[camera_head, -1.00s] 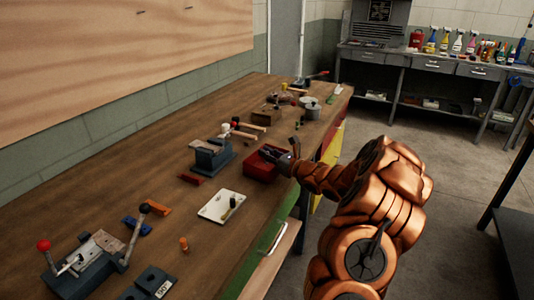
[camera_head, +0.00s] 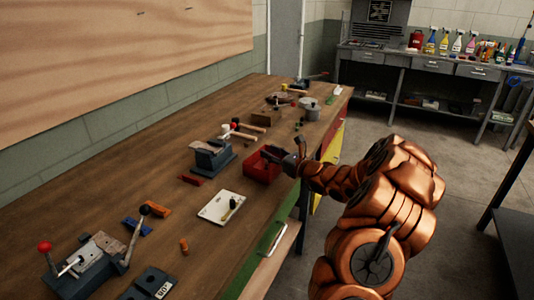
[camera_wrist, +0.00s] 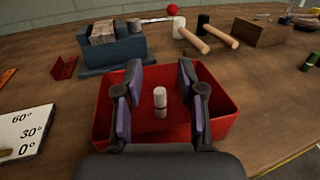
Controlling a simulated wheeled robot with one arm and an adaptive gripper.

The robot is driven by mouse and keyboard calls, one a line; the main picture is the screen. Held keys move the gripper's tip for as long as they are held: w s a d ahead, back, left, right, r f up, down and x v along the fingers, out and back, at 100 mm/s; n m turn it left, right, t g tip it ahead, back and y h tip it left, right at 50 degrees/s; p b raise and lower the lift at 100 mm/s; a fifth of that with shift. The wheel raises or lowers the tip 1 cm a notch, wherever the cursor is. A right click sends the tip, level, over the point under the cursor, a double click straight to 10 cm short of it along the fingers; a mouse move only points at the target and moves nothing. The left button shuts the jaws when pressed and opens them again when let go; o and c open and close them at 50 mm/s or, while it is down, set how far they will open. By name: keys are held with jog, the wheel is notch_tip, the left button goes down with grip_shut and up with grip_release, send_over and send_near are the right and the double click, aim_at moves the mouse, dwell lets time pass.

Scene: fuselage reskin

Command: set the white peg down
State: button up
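The white peg (camera_wrist: 160,97) stands upright inside the red bin (camera_wrist: 222,128), with a dark band or gap low on it. My gripper (camera_wrist: 160,72) is open in the wrist view, with one finger on each side of the peg and clear space between the peg and both pads. In the head view my gripper (camera_head: 272,154) is at the red bin (camera_head: 258,171), near the bench's right edge. The peg cannot be made out in the head view.
A blue-grey vise-like block (camera_head: 212,158) stands just left of the bin. Mallets (camera_head: 238,132) lie behind it. A white angle plate (camera_head: 214,208) lies nearer on the bench. A lever fixture (camera_head: 88,265) stands at front left.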

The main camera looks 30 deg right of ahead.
jog(key=b+v, duration=0.1)
jog(key=v, duration=0.9)
jog(key=a+r+n+g+y, duration=0.2)
jog(key=a+n+y, duration=0.15)
jog(key=a, duration=0.55)
jog(key=a+r+n+g+y, duration=0.25)
jog(key=a+n, duration=0.25)
jog(key=a, duration=0.4)
jog(key=s+a+n+g+y, duration=0.1)
jog(key=s+a+n+g, duration=0.35)
jog(key=a, duration=0.45)
jog(key=s+a+n+g+y, duration=0.1)
jog(key=s+a+n+g, duration=0.4)
jog(key=a, duration=0.4)
jog(key=s+a+f+n+g+h, duration=0.2)
jog(key=s+a+n, duration=0.15)
jog(key=s, duration=0.35)
jog(key=s+a+f+n+g+h, duration=0.25)
jog(key=s+n, duration=0.25)
jog(key=s, duration=0.3)
jog(key=s+d+f+n+h, duration=0.1)
jog(key=s+d+n+h, duration=0.5)
jog(key=s+d, duration=0.5)
jog(key=shift+s+f+n+g+h, duration=0.4)
jog(key=shift+s+h, duration=0.25)
jog(key=shift+h, duration=0.3)
